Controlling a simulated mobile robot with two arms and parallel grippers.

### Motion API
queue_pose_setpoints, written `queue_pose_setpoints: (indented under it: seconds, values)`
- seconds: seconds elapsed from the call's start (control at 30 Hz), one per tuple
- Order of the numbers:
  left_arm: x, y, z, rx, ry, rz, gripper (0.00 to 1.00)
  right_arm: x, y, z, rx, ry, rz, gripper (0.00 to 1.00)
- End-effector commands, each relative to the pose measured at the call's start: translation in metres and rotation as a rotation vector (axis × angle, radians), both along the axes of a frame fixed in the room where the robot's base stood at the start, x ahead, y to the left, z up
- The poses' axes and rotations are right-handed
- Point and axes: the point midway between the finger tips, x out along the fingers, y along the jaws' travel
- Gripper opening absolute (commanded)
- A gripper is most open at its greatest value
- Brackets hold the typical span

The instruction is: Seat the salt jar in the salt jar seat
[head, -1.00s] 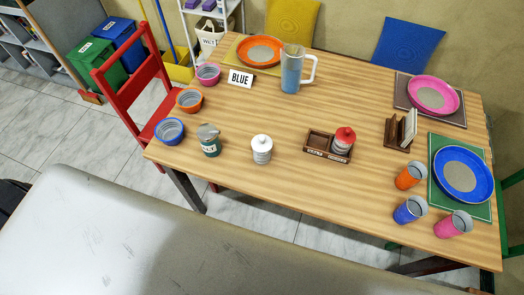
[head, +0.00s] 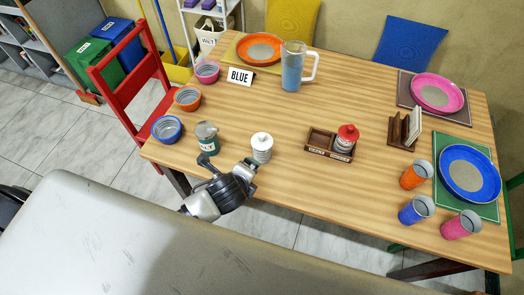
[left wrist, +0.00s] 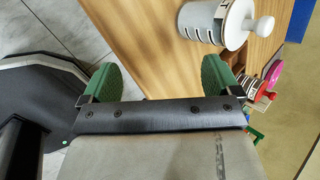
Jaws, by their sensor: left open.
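The white jar with a knobbed lid (head: 261,147), which I take for the salt jar, stands upright near the table's front edge. In the left wrist view this jar (left wrist: 215,22) is at the top, beyond the right finger. The dark wooden caddy (head: 318,155) is to its right. Its left compartment (head: 321,141), which I take for the salt jar seat, is empty; a red-lidded jar (head: 346,138) stands in the right one. My left gripper (head: 228,164) is open and empty, just left of and in front of the white jar, not holding it. My right gripper is not in view.
Blue (head: 168,129) and orange (head: 188,98) bowls are further left. Several cups, including an orange one (head: 415,175), stand at the right. The table middle is clear.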

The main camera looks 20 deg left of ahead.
Motion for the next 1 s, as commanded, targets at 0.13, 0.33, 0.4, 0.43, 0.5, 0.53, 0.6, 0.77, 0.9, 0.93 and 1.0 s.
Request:
queue_pose_setpoints:
  seconds: [0.13,0.33,0.4,0.43,0.5,0.53,0.6,0.77,0.9,0.93,1.0]
  values:
    - [0.024,-0.009,0.032,0.389,-0.136,-0.44,0.92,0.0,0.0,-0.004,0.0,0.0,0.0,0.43]
    - [0.034,-0.014,0.056,0.786,-0.231,-0.802,0.92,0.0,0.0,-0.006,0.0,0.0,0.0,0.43]
    - [0.036,-0.014,0.059,0.862,-0.246,-0.864,0.92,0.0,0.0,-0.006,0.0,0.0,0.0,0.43]
    - [0.036,-0.015,0.06,0.882,-0.249,-0.881,0.92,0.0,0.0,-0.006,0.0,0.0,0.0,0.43]
    - [0.039,-0.015,0.059,0.912,-0.253,-0.905,0.92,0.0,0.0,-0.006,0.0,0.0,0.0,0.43]
    - [0.042,-0.015,0.058,0.919,-0.254,-0.908,0.92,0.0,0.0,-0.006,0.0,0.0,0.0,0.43]
    - [0.051,-0.015,0.052,0.922,-0.254,-0.911,0.92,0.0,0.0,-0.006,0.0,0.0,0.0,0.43]
    - [0.072,-0.016,0.037,0.919,-0.253,-0.908,0.92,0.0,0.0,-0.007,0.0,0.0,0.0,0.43]
    - [0.082,-0.016,0.031,0.916,-0.253,-0.908,0.92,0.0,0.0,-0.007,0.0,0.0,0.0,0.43]
    - [0.083,-0.016,0.03,0.916,-0.253,-0.908,0.92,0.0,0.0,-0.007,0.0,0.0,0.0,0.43]
    - [0.087,-0.015,0.027,0.915,-0.252,-0.907,0.92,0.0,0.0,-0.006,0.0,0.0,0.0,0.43]
